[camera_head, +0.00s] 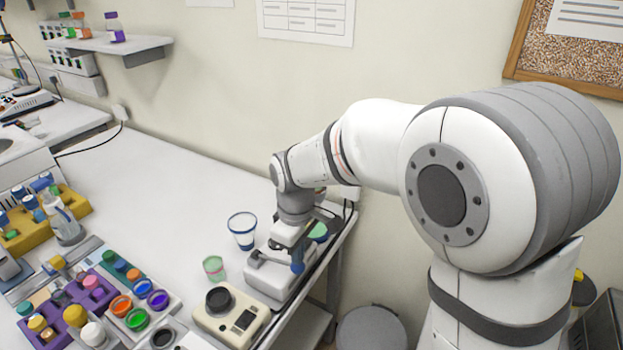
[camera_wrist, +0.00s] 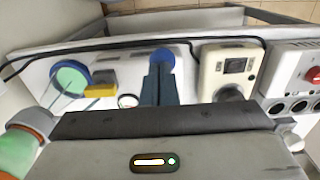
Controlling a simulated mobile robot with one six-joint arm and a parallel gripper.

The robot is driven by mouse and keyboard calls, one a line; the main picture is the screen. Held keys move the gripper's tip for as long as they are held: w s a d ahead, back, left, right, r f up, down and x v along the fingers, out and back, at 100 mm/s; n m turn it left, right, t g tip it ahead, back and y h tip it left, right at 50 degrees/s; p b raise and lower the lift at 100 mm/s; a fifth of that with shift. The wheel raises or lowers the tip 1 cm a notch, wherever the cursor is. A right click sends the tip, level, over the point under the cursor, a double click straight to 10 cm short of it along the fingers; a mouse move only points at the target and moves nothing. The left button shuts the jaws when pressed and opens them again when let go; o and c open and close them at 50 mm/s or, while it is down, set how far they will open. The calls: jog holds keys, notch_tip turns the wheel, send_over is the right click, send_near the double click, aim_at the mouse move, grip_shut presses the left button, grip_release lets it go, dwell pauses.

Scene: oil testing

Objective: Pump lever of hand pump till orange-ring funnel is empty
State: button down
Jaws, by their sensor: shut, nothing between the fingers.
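The hand pump (camera_head: 268,283) is a pale base near the table's right edge, partly hidden by my arm. Its lever has a blue ball knob (camera_head: 298,267), which also shows in the wrist view (camera_wrist: 164,57). My gripper (camera_head: 291,248) is over the pump, with its fingers together and empty. In the wrist view the dark fingers (camera_wrist: 158,80) overlap the knob's lower side; I cannot tell whether they touch it. An object with an orange band (camera_wrist: 32,125) above green is cut off at that view's lower left. I cannot tell if it is the orange-ring funnel or what it holds.
A blue-rimmed funnel (camera_head: 242,226) and a green cup (camera_head: 213,268) stand left of the pump. A beige device with a black disc (camera_head: 219,300) is in front. A green round top (camera_head: 318,231) is behind.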

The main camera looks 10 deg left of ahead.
jog(key=shift+f, duration=0.1)
jog(key=shift+s+d+f+b, duration=0.1)
jog(key=shift+d+f+b, duration=0.1)
jog(key=shift+f+b, duration=0.45)
jog(key=shift+d+f+b, duration=0.1)
jog(key=shift+f+b, duration=0.45)
jog(key=shift+f, duration=0.3)
jog(key=r+p, duration=0.2)
jog(key=a+r+p, duration=0.1)
jog(key=r+p, duration=0.1)
jog(key=r, duration=0.1)
jog(key=a+r+p, duration=0.1)
jog(key=r+p, duration=0.1)
jog(key=r, duration=0.1)
jog(key=shift+w, duration=0.35)
jog(key=shift+f, duration=0.1)
dwell(1.4)
